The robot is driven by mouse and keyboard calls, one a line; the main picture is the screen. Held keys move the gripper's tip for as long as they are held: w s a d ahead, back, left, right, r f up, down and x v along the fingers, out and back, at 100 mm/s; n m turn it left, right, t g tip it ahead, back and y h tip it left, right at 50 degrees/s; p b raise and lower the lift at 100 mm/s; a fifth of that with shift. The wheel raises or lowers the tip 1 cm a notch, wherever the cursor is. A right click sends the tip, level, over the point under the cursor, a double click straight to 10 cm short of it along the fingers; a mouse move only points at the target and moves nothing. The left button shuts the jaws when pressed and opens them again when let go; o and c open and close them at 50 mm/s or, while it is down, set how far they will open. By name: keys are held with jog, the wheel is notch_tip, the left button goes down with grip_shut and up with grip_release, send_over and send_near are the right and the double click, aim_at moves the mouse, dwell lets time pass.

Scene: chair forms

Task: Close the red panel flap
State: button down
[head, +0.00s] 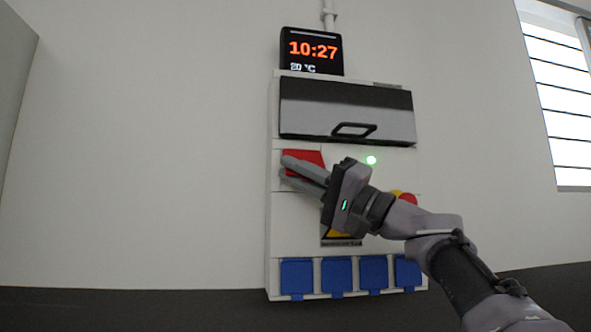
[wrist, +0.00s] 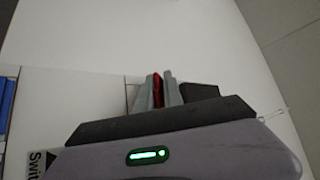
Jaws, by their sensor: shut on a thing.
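The red panel flap (head: 304,157) is on the left part of the white wall panel, below a dark cover. In the head view my gripper (head: 291,169) reaches across from the right, and its fingers hide part of the flap. In the wrist view a thin red edge of the flap (wrist: 158,90) shows between the two grey fingers (wrist: 160,88). My gripper is shut on the flap. The flap's hinge and its exact angle cannot be made out.
The white panel (head: 284,225) carries a dark cover with a handle (head: 347,108) above, a green light (head: 371,160), a red knob (head: 408,199) partly behind my arm, and several blue socket covers (head: 337,275) below. A clock display (head: 312,50) sits on top. The wall at left is clear.

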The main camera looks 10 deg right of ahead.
jog(key=shift+w+d+f, duration=0.1)
jog(key=shift+w+f, duration=0.15)
jog(key=shift+f, duration=0.05)
dwell(0.5)
jog(key=c, duration=1.9)
grip_release()
jog(key=shift+w, duration=0.2)
jog(key=shift+s+r, duration=0.1)
